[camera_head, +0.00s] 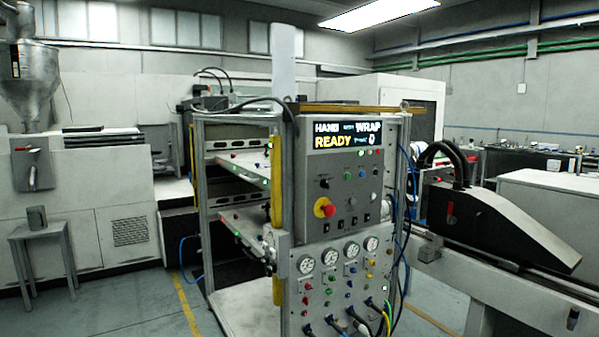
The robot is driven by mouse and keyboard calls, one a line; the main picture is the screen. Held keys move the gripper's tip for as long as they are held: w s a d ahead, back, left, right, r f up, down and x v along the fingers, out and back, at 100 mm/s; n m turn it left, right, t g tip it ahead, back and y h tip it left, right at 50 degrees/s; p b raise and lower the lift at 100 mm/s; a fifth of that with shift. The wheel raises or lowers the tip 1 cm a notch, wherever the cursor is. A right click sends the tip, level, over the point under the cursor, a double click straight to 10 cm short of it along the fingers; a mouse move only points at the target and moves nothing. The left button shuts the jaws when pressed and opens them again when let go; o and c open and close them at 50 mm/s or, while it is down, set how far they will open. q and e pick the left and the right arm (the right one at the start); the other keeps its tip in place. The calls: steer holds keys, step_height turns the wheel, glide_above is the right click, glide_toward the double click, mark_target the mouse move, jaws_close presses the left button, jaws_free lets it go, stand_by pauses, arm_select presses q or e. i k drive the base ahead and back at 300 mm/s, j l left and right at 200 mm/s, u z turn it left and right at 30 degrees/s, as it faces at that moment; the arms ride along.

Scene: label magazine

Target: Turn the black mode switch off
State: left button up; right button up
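The grey control panel (340,190) stands upright on the metal rack in the middle of the view. Its lit display (347,134) shows "READY" in yellow. A small black knob (324,184) sits at the upper left of the panel, below the display. Other small dark controls (352,202) sit lower and to the right. The view is too small to tell which one is the mode switch or how it is set. Neither of my grippers is in view.
A red mushroom button on a yellow base (325,208) sits near the knob. Below are several round gauges (330,256), small coloured buttons and plugged cables (375,318). A black-covered machine (500,225) stands to the right. Open floor (130,305) lies at the left.

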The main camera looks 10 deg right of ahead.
mark_target(324, 182)
steer(key=i+l+u, duration=0.15)
steer(key=i, duration=0.3)
steer(key=i+l+u, duration=0.15)
steer(key=i, duration=0.25)
steer(key=i+l+u, duration=0.2)
steer(key=i+l, duration=0.2)
